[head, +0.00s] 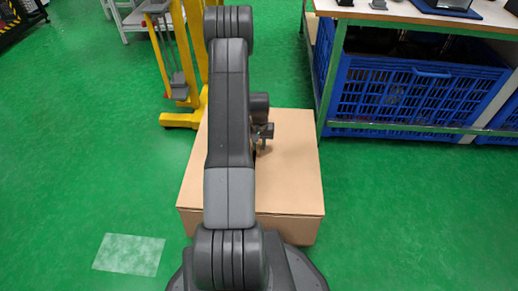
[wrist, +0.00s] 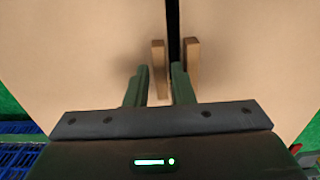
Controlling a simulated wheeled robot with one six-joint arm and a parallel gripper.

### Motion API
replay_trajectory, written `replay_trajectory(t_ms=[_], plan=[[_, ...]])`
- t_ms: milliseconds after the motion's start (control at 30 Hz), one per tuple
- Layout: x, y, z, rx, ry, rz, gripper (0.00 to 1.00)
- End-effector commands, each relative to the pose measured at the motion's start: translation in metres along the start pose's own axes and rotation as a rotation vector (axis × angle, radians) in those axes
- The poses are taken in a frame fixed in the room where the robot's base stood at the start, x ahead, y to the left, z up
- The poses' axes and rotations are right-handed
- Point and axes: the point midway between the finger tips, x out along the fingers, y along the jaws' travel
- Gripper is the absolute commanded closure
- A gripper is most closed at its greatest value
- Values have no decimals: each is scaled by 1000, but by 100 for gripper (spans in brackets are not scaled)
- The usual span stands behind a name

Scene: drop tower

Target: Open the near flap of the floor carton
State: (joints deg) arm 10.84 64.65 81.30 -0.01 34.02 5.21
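The brown floor carton (head: 290,185) stands under my arm in the head view, its top lying flat. In the wrist view the carton's top (wrist: 60,50) shows two flaps split by a dark narrow seam, with a small wooden tab on each side, a left tab (wrist: 158,52) and a right tab (wrist: 193,60). My gripper (wrist: 160,70) is open, its two fingers on either side of the left tab with slim gaps. Contact cannot be told. In the head view my gripper (head: 263,133) is low over the carton's top, partly hidden by my arm. Which flap is the near one is unclear in the wrist view.
A workbench (head: 430,22) with blue crates (head: 400,95) beneath stands at the right, close to the carton. A yellow frame (head: 185,90) stands behind the carton at the left. A pale floor patch (head: 129,254) lies at the lower left.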

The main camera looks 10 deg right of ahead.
Motion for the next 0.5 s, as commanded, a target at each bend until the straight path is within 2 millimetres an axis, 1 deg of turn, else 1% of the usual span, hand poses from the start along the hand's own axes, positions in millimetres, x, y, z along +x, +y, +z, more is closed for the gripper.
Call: replay_trajectory(t_ms=[33, 133, 433, 467, 500], plan=[[6, 0, 0, 0, -1, 0, 78], [10, 0, 0, 0, 0, 0, 78], [11, 0, 0, 0, 0, 0, 78], [11, 0, 0, 0, 0, 0, 84], [11, 0, 0, 0, 0, 0, 92]])
